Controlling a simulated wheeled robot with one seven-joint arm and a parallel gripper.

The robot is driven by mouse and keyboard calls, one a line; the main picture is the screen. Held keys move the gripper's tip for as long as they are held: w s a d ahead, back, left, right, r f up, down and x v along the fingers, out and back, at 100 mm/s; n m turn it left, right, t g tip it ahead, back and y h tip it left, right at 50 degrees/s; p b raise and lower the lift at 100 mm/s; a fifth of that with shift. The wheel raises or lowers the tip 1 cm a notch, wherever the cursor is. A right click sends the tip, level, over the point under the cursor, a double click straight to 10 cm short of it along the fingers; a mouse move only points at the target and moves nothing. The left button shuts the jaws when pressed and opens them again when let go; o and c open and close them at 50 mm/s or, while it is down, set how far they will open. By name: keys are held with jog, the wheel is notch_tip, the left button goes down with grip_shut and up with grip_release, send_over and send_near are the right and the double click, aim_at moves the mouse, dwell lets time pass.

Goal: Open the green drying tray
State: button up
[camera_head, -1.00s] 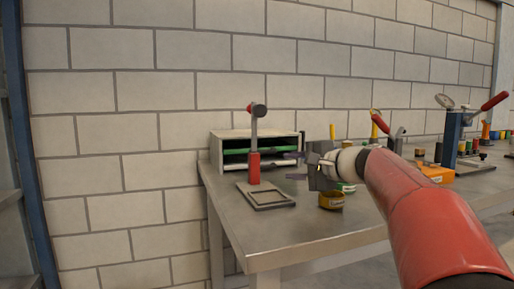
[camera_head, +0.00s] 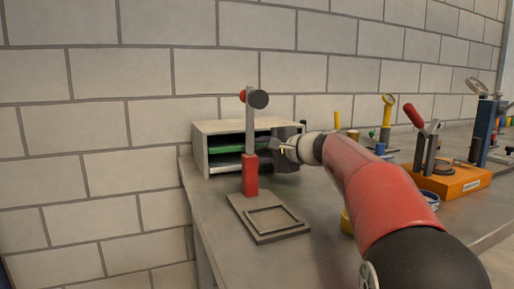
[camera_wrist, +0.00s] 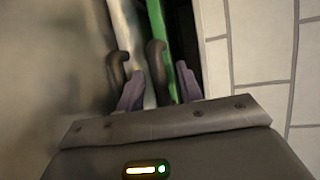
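The green drying tray (camera_head: 226,150) sits in the upper slot of a pale drying cabinet (camera_head: 200,150) against the wall. In the wrist view, the green tray (camera_wrist: 159,30) shows as a green strip with a dark hooked handle (camera_wrist: 156,58) at its front. My gripper (camera_head: 281,148) is at the right part of the cabinet's front. In the wrist view, my gripper (camera_wrist: 158,85) is open, with its two purple fingers on either side of the hooked handle. Whether a finger touches the handle cannot be told.
A pale tray (camera_wrist: 132,35) with another dark handle (camera_wrist: 116,70) lies beside the left finger in the wrist view. A stand with a red grip (camera_head: 250,175) rises in front of the cabinet. An orange-based press (camera_head: 450,183) stands to the right.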

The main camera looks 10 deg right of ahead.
jog(key=shift+x, duration=1.05)
jog(key=shift+c, duration=0.5)
jog(key=shift+f, duration=0.1)
grip_shut()
jog(key=s+d+b, duration=0.1)
jog(key=s+b, duration=0.1)
jog(key=s, duration=0.2)
jog(key=s+b, duration=0.2)
jog(key=s, duration=0.2)
jog(key=s+d+b, duration=0.1)
jog(key=s+b, duration=0.1)
jog(key=s, duration=0.2)
jog(key=shift+s+d+f+b, duration=0.2)
jog(key=shift+s+d+b, duration=0.1)
jog(key=shift+d+b, duration=0.1)
jog(key=shift+o, duration=0.5)
grip_release()
jog(key=shift+a, duration=0.1)
jog(key=shift+r, duration=0.15)
